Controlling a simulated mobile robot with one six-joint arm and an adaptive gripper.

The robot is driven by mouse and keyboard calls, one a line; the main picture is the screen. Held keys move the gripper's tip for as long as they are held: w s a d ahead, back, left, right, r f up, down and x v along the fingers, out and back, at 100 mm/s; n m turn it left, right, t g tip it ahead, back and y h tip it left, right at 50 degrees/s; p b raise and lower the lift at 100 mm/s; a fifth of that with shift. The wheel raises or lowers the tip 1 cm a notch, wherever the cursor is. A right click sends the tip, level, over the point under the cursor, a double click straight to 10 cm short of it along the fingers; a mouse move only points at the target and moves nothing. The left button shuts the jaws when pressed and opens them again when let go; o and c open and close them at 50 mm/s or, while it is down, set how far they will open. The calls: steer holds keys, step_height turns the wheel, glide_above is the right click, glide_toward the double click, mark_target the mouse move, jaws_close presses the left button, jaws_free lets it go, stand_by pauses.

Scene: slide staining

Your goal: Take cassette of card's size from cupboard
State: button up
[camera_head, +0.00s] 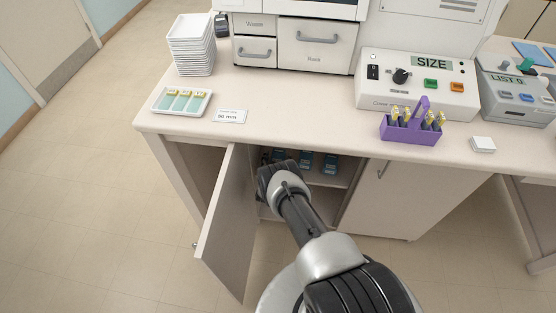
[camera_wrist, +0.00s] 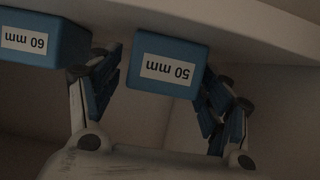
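The card (camera_head: 229,116) on the bench top seems to read 50 mm. The cupboard under the bench is open, with its door (camera_head: 228,228) swung out. Several blue cassettes (camera_head: 330,163) stand on its shelf, partly hidden by my arm. In the wrist view, which appears upside down, a blue cassette labelled 50 mm (camera_wrist: 172,86) lies between the fingers of my gripper (camera_wrist: 161,80). The fingers are apart, one on each side of it, and contact cannot be made out. A blue 60 mm cassette (camera_wrist: 38,45) is left of the left finger.
The purple rack (camera_head: 411,128) with yellow-topped slides stands on the bench near the SIZE device (camera_head: 418,82). A white tray (camera_head: 182,102) with slides and a stack of white trays (camera_head: 191,45) are at the left. The cupboard door stands close to my arm's left.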

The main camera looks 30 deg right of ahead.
steer(key=c, duration=1.1)
